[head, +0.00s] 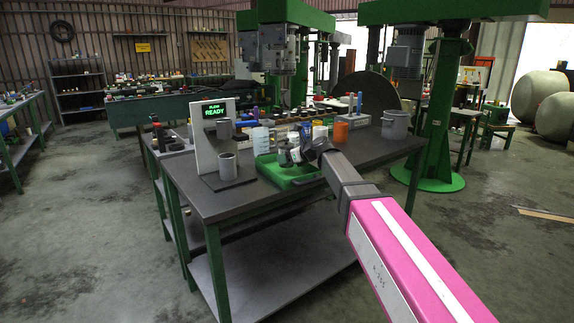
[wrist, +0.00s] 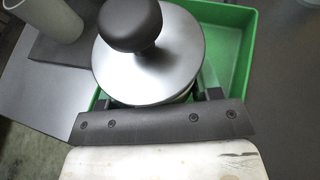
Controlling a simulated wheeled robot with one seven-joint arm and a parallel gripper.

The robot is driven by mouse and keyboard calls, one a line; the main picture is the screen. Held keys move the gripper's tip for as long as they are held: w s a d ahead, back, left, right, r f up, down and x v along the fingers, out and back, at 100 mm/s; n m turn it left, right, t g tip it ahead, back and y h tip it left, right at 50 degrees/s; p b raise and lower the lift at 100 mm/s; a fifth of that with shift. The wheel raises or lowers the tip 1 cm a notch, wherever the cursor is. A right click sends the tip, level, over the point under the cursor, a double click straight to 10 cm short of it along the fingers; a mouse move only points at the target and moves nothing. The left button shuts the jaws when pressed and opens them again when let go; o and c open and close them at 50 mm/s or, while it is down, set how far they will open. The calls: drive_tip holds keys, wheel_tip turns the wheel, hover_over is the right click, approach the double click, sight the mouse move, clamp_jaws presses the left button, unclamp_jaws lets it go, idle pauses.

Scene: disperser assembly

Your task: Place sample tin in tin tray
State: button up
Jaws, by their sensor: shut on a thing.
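The sample tin (wrist: 165,62) shows in the wrist view as a round silver lid with a black knob (wrist: 130,22). My gripper (wrist: 155,98) is shut on it, one finger on each side. The green tin tray (wrist: 232,58) lies below the tin, with bare floor to the right of it. In the head view my gripper (head: 291,154) is over the green tray (head: 287,183) on the dark workbench. The tin's lower side is hidden, so I cannot tell whether it touches the tray floor.
A grey cup (head: 228,166) stands on the base of a display stand (head: 207,140) reading READY, left of the tray. Clear beakers (head: 261,139), an orange container (head: 341,132) and a grey pot (head: 396,124) stand behind and right.

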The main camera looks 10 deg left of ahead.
drive_tip(key=shift+f, duration=1.45)
drive_tip(key=shift+f, duration=0.1)
drive_tip(key=o, duration=1.4)
drive_tip(key=shift+c, duration=0.2)
drive_tip(key=shift+s+d+r, duration=0.1)
drive_tip(key=shift+d+r, duration=0.1)
drive_tip(key=v, duration=1.1)
drive_tip(key=shift+s+d+r, duration=0.15)
drive_tip(key=shift+d+r, duration=0.05)
drive_tip(key=shift+r, duration=0.05)
